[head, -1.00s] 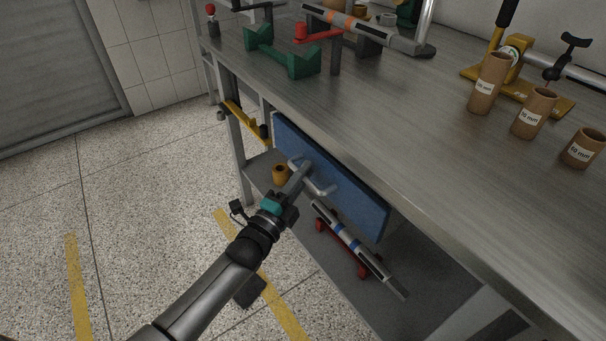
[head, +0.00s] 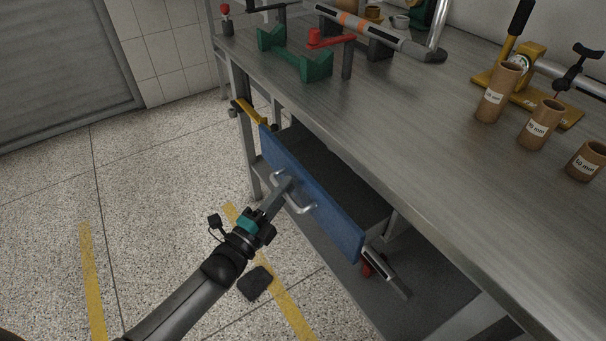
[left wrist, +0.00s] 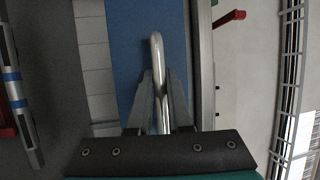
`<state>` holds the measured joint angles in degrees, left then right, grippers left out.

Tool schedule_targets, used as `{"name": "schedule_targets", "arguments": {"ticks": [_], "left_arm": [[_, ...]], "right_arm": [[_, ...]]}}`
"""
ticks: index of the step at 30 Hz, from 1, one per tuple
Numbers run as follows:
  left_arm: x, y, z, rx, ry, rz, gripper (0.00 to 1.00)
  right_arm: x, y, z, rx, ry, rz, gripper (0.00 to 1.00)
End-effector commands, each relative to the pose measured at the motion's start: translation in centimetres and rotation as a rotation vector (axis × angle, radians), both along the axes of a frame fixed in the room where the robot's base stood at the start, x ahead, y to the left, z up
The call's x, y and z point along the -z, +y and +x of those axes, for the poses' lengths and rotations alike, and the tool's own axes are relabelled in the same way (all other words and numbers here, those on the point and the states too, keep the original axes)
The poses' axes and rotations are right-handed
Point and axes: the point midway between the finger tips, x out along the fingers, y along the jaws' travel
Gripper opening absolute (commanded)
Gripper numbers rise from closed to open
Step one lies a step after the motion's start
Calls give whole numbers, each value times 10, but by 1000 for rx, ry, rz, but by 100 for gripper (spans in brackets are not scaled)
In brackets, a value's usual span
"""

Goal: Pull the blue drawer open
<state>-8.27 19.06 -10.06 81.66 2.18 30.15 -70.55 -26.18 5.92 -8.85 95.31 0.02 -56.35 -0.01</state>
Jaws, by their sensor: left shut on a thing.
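The blue drawer (head: 325,205) under the workbench stands partly pulled out, and its dark inside shows behind the front panel. Its silver bar handle (head: 299,207) is on the front panel. My left gripper (head: 286,187) is shut on the handle. In the left wrist view, the fingers of my left gripper (left wrist: 160,95) lie on both sides of the handle (left wrist: 157,48), with the blue drawer front (left wrist: 130,40) behind. My right gripper is not in view.
The metal workbench top (head: 400,130) carries a green stand (head: 295,58) and several brown cardboard tubes (head: 497,92). A lower shelf (head: 350,280) holds a grey tool (head: 388,272).

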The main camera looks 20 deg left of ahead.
Motion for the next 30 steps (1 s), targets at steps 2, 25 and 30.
{"name": "schedule_targets", "arguments": {"ticks": [2,25,30], "left_arm": [[-1,12,-17,-1,8,3,0],[1,96,-125,0,3,0,0],[1,100,-130,0,2,-1,0]], "right_arm": [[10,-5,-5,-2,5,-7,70],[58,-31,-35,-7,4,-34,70],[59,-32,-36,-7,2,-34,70]]}}
